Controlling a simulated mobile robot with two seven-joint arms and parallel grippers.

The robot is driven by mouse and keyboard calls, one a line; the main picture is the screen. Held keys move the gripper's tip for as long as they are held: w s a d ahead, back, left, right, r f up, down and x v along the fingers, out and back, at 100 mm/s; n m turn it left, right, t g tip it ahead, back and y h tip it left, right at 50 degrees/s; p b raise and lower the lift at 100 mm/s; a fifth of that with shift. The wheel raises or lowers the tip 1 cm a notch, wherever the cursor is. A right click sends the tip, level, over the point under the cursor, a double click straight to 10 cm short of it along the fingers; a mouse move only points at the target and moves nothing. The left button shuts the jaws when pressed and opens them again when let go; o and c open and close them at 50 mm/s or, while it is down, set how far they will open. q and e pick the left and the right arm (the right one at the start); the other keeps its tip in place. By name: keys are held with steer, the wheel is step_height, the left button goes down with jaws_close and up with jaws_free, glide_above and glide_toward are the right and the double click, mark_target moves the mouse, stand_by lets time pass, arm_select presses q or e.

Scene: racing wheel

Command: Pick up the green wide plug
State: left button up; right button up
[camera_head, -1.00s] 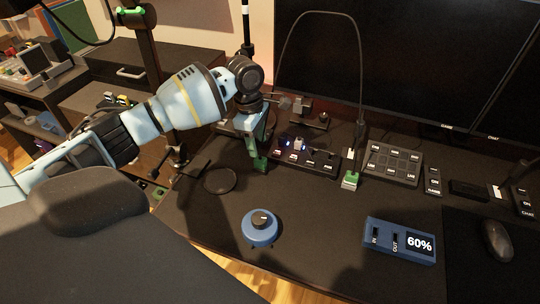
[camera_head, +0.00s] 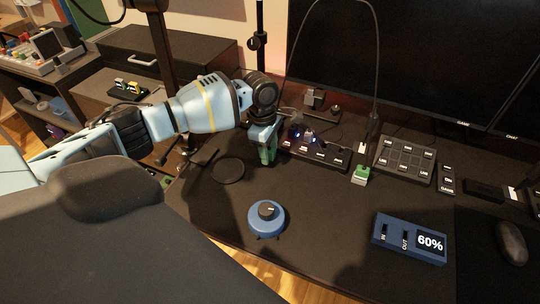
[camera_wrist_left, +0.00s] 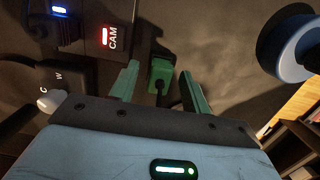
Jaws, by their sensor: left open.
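My left gripper (camera_head: 267,152) has pale green fingers pointing down at the desk by the left end of a black switch strip (camera_head: 320,154). In the left wrist view the gripper (camera_wrist_left: 160,86) is open. A small green plug (camera_wrist_left: 161,71) with a black cable lies between the fingertips, with a gap on each side. In the head view this plug is hidden or merges with the green fingers. Another green block with a pale top (camera_head: 360,175) stands right of the strip. I cannot tell from its shape which is the wide one. My right gripper is not in view.
A blue dial (camera_head: 267,218) stands on the desk in front, and a blue 60% box (camera_head: 409,238) at the right. A black keypad (camera_head: 404,158) and monitor (camera_head: 400,65) are behind. A round black disc (camera_head: 228,171) lies left of the gripper. The middle desk is mostly clear.

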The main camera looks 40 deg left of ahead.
mark_target(270, 151)
arm_select(q)
steer(key=shift+f, duration=0.2)
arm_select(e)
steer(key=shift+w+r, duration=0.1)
arm_select(q)
steer(key=c, duration=0.3)
jaws_close()
